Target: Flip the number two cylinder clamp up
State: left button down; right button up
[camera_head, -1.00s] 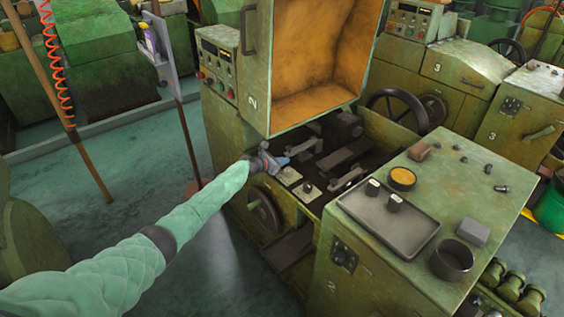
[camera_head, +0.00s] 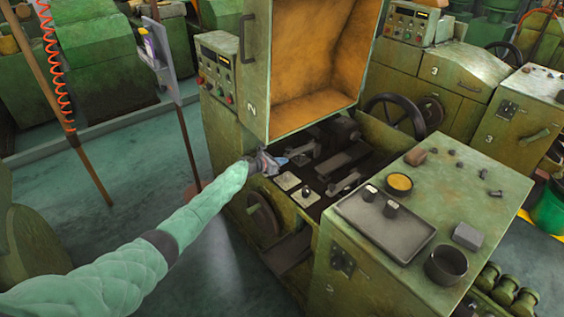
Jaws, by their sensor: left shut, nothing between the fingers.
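The number two machine (camera_head: 219,129) stands in the middle with its cover (camera_head: 257,70), marked 2, raised over an open dark bed. In the bed are small metal bar-like clamps, one close to my gripper (camera_head: 304,149) and one nearer the front (camera_head: 344,183). I cannot tell for sure which is the cylinder clamp; both look low and roughly flat. My left gripper (camera_head: 279,161) is shut and empty, at the left edge of the bed, just left of the rear clamp. Contact with it is too small to tell. My right gripper is not in view.
A green cabinet (camera_head: 455,205) stands right of the bed, holding a black tray (camera_head: 360,225), a yellow-topped cup (camera_head: 399,183) and a dark cup (camera_head: 446,264). A handwheel (camera_head: 395,112) is behind the bed. Open floor (camera_head: 130,180) lies left.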

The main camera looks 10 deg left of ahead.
pick_arm(q)
jog(key=shift+s, duration=0.1)
